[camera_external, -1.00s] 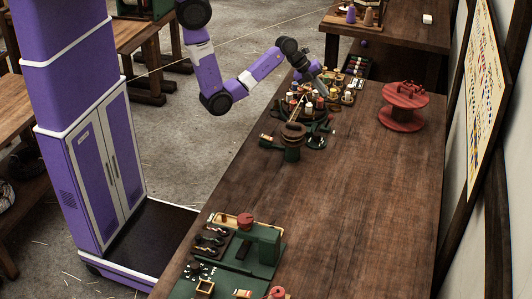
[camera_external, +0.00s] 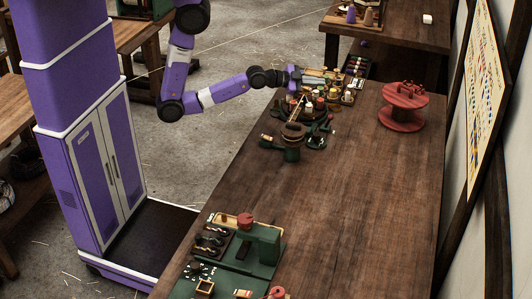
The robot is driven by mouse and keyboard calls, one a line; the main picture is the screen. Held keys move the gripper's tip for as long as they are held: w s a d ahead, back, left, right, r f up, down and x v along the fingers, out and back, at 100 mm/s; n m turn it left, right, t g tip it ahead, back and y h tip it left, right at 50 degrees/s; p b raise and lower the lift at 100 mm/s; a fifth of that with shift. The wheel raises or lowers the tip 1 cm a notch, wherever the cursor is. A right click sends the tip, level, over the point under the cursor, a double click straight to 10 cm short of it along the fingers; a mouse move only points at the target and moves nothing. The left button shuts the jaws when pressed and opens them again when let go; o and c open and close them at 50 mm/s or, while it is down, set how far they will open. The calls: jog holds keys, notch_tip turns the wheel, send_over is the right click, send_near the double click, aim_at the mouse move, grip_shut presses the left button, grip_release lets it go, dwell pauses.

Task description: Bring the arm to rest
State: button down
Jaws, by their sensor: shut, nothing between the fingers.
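My purple arm reaches from the column on the left, with its elbow low over the floor beside the long table. My gripper (camera_external: 296,76) is at the far left edge of the long table (camera_external: 352,190), by the cluster of small bobbins and pots. It is shut and holds nothing. The fingers are small in the picture and partly merge with the things behind them. I cannot tell how high the gripper is above the table.
Small coloured bobbins (camera_external: 320,104) crowd the table near my gripper. A dark round-topped device (camera_external: 292,134) stands just nearer. A red spool (camera_external: 403,106) stands to the right. A green machine (camera_external: 258,243) is at the near end. The table's middle is clear.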

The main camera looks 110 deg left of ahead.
jog(key=s+d+f+h+b, duration=0.2)
jog(key=s+d+f+h, duration=0.1)
jog(key=s+d, duration=0.8)
jog(key=s+d+f+n+t+h+b, duration=0.1)
jog(key=s+d+f+h+b, duration=0.1)
jog(key=s+d, duration=0.9)
jog(key=d+h+b, duration=0.1)
jog(key=d+h, duration=0.1)
jog(key=d, duration=0.1)
jog(key=shift+s+d+f+h, duration=0.2)
jog(key=shift+d+f+h, duration=0.2)
